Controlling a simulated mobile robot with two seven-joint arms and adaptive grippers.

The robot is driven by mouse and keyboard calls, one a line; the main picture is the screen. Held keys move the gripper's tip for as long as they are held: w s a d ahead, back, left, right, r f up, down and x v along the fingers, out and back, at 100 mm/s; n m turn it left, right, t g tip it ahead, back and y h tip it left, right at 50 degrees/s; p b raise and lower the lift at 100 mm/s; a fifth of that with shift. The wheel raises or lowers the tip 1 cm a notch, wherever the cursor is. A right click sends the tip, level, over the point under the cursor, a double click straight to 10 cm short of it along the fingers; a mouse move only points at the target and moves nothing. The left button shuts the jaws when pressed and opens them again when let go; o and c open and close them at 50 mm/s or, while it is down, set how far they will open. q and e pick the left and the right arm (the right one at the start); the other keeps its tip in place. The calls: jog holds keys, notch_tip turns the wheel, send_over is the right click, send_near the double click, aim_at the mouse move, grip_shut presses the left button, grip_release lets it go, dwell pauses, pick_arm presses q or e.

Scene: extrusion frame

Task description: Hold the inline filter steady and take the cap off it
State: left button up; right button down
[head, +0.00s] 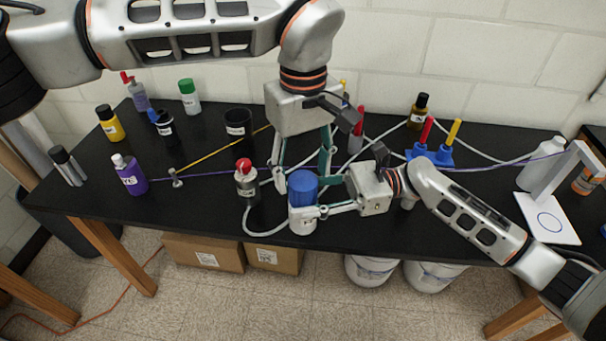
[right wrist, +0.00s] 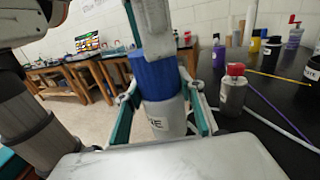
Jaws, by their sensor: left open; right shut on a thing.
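The inline filter (head: 302,226) is an upright white cylinder near the table's front edge. Its blue cap (head: 302,186) sits on top. In the right wrist view the white body (right wrist: 166,118) carries a partly hidden dark label, below the blue cap (right wrist: 156,78). My right gripper (head: 306,207) reaches in from the right and is shut on the white body. My left gripper (head: 303,172) points down from above, open, with its fingers on either side of the cap. I cannot tell whether they touch it.
A grey red-capped bottle (head: 246,186) stands just left of the filter. A purple bottle (head: 130,176), black cup (head: 238,124) and blue holder (head: 431,154) stand farther away. Pale tubing and thin cords cross the black table (head: 210,212). Its left front is mostly clear.

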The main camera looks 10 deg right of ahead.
aim_at(303, 180)
pick_arm(q)
notch_tip(303, 180, up, 3)
jog(key=shift+f+m, duration=0.15)
jog(key=shift+m, duration=1.05)
jog(key=shift+f, duration=3.9)
jog(key=c, duration=1.2)
jog(key=shift+n, duration=1.5)
